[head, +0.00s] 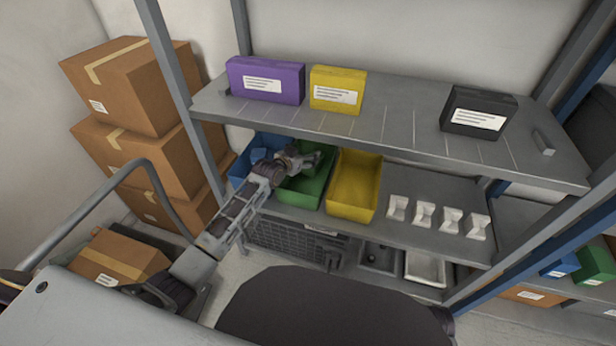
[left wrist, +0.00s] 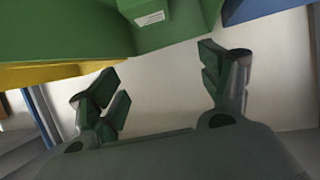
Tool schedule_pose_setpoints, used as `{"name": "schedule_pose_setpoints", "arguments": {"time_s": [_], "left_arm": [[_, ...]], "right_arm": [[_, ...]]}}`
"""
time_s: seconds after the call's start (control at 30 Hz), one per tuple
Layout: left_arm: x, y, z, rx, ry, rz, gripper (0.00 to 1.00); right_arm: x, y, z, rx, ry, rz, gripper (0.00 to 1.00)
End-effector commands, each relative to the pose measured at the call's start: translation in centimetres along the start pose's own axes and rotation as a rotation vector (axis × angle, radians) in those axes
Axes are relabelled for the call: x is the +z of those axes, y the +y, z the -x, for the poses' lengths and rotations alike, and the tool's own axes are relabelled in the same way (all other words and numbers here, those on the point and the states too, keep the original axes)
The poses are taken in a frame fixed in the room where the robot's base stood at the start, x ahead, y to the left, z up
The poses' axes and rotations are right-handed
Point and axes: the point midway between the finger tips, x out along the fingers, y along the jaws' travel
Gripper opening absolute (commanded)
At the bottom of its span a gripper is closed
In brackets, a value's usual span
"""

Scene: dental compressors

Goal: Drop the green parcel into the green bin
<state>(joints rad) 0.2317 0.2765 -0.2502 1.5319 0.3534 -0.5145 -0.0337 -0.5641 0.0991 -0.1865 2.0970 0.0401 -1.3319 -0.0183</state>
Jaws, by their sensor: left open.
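The green bin (head: 311,190) stands on the middle shelf between a blue bin and a yellow bin. My left gripper (head: 310,158) is over the green bin, and my arm covers part of it. In the left wrist view the left gripper (left wrist: 162,88) has its fingers spread, with nothing between them. A large green surface (left wrist: 60,32) and a green piece with a white label (left wrist: 165,14) show at the top of that view; I cannot tell parcel from bin there. I cannot make out the green parcel for sure in the head view. My right gripper is not in view.
The yellow bin (head: 355,183) and the blue bin (head: 240,172) flank the green bin. The upper shelf (head: 400,125) carries purple (head: 265,80), yellow (head: 338,90) and black (head: 478,111) boxes. Several white pieces (head: 424,214) stand to the right. Cardboard boxes (head: 135,85) are stacked at left.

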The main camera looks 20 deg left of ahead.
Motion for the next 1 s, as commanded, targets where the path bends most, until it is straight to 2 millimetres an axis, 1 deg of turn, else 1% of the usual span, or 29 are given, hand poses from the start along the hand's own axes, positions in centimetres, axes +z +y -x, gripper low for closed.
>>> {"name": "schedule_pose_setpoints", "arguments": {"time_s": [0.17, 0.37, 1.0], "left_arm": [[0.1, -0.1, 0.5, -0.001, 0.000, 0.000, 0.78], [0.0, 0.0, 1.6, 0.000, 0.000, 0.000, 0.78], [0.1, -0.1, 7.3, -0.001, 0.000, -0.001, 0.78]], "right_arm": [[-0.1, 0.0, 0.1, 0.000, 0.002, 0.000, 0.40], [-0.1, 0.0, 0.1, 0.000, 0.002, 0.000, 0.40], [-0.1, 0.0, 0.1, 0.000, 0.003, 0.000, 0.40]]}}
